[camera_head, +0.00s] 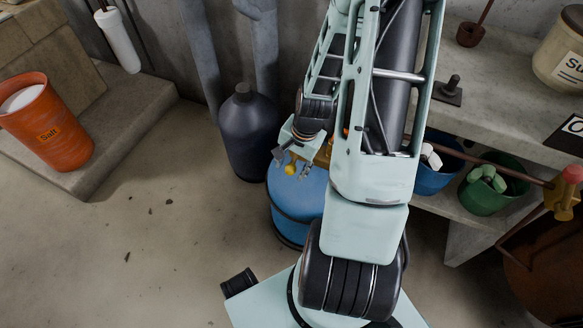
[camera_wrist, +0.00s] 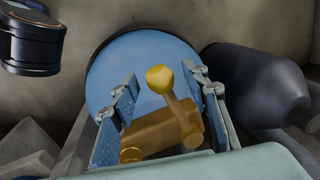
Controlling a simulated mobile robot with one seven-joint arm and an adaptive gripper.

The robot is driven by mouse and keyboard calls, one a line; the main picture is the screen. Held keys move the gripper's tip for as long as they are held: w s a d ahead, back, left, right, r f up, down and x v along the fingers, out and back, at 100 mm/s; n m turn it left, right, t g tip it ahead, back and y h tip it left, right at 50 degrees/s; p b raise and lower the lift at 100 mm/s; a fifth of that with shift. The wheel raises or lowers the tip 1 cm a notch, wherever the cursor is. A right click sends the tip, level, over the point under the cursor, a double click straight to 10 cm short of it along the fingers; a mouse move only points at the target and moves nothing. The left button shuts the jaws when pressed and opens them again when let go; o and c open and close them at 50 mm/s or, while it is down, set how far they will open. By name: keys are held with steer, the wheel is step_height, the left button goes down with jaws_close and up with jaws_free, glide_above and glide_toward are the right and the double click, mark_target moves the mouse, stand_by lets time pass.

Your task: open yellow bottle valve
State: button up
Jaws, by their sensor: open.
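My gripper (camera_wrist: 163,88) is open, with one finger on each side of the knob and a visible gap to both. In the head view, my gripper (camera_head: 291,166) is at the top of the blue bottle (camera_head: 297,207), by the yellow knob (camera_head: 291,169). My arm hides part of the bottle and the valve body.
A dark bottle (camera_head: 249,132) stands just left of the blue one, against pipes. On the right are a shelf (camera_head: 500,80), a blue bucket (camera_head: 436,173) and a green bucket (camera_head: 492,190). An orange salt pot (camera_head: 45,120) stands on the left ledge. The floor at left is mostly clear.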

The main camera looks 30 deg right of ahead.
jaws_close()
stand_by(0.4)
